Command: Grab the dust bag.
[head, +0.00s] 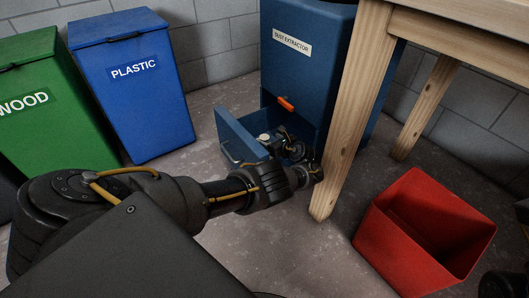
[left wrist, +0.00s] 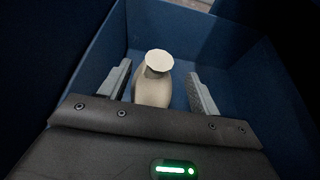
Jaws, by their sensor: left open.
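The dust bag (left wrist: 152,90) is a beige, rounded bag with a pale round top, standing in the open blue drawer (left wrist: 258,85) of the dust extractor. In the head view only its pale top (head: 264,137) shows clearly; the rest is hidden by the drawer front and my gripper. My left gripper (head: 279,142) reaches into the drawer. In the left wrist view my left gripper (left wrist: 159,70) is open, with one finger on each side of the bag and a gap visible on both sides.
The blue dust extractor (head: 298,75) stands against the wall. A wooden table leg (head: 350,110) is close to my left wrist on the right. A red bin (head: 385,235) stands at right. A blue plastic bin (head: 135,105) and a green wood bin (head: 50,125) stand at left.

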